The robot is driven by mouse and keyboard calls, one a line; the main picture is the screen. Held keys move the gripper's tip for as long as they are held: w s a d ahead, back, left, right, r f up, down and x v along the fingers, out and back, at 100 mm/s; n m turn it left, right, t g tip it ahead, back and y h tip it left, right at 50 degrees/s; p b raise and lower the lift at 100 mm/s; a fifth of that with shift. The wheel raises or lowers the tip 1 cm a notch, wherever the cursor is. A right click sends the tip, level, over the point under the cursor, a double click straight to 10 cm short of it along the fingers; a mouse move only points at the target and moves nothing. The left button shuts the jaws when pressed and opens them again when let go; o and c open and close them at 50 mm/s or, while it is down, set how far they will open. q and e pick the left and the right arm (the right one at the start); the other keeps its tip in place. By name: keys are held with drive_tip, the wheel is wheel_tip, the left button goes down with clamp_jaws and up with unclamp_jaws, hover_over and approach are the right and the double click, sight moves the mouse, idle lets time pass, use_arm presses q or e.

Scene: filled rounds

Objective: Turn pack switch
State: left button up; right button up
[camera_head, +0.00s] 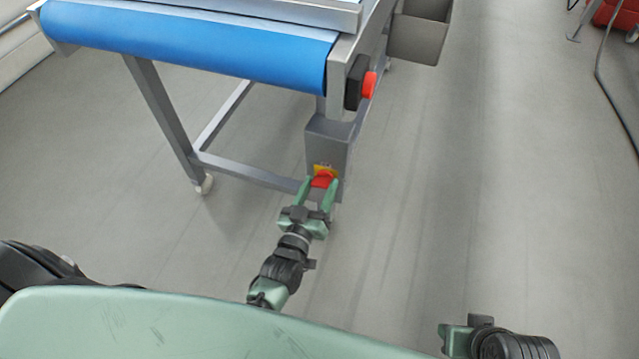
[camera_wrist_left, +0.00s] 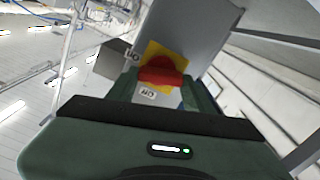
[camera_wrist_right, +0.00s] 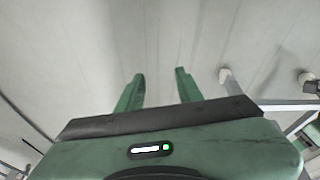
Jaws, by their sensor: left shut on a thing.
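The pack switch is a red rotary handle (camera_head: 322,181) on a yellow plate (camera_head: 326,170), on the front of a grey box (camera_head: 328,140) under the conveyor's end. My left gripper (camera_head: 320,186) has its green fingers on either side of the red handle and is shut on it. In the left wrist view the red handle (camera_wrist_left: 161,76) lies between the fingertips, with the yellow plate behind it and white labels near it. My right gripper (camera_wrist_right: 158,76) is open and empty over bare floor; in the head view only part of its arm shows at the bottom right.
A conveyor with a blue belt (camera_head: 190,42) stands on a metal frame above the switch. A red push button (camera_head: 369,86) is on its side, above the box. A grey bin (camera_head: 420,32) hangs at the back right.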

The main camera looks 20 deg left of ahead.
use_arm(q)
drive_tip(key=shift+n+p, duration=0.4)
drive_tip(key=shift+n, duration=0.8)
use_arm(e)
drive_tip(key=shift+s+x, duration=0.15)
drive_tip(key=shift+x, duration=0.95)
drive_tip(key=shift+s+x, duration=0.15)
drive_tip(key=shift+x, duration=0.9)
use_arm(q)
drive_tip(key=shift+f, duration=0.1)
use_arm(e)
drive_tip(key=shift+f, duration=0.1)
use_arm(q)
drive_tip(key=o, duration=1.4)
drive_tip(key=shift+s, duration=0.1)
drive_tip(key=shift+s, duration=0.35)
drive_tip(key=s+p, duration=0.1)
drive_tip(key=s, duration=0.6)
drive_tip(key=shift+a, duration=0.15)
use_arm(e)
drive_tip(key=shift+g, duration=0.3)
drive_tip(key=x, duration=0.4)
drive_tip(key=shift+s+a+f, duration=0.15)
drive_tip(key=shift+s, duration=0.25)
